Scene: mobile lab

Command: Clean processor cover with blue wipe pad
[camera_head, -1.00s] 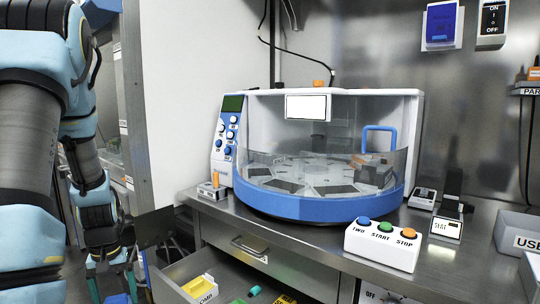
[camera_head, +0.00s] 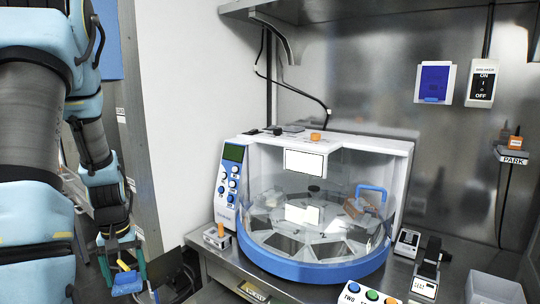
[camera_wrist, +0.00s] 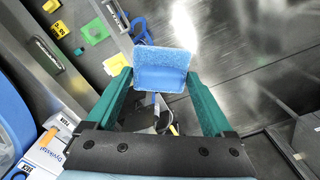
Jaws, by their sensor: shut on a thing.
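The blue wipe pad (camera_wrist: 160,68) is held between the teal fingers of my gripper (camera_wrist: 159,80) in the wrist view. The pad has a lighter, rough upper edge. In the head view my gripper (camera_head: 122,262) hangs at the lower left with the blue pad (camera_head: 127,284) low between its fingers, well left of the processor. The processor (camera_head: 402,160) is a white machine with a blue base on the bench. Its clear curved cover (camera_head: 345,228) has a blue handle (camera_head: 371,196) and looks closed over the carousel. The pad is apart from the cover.
A three-button box (camera_head: 370,295) and small black devices (camera_head: 428,262) stand in front and right of the processor. A blue panel (camera_head: 435,82) and a breaker switch (camera_head: 482,85) are on the wall. The wrist view shows an open drawer with yellow and green items (camera_wrist: 94,31).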

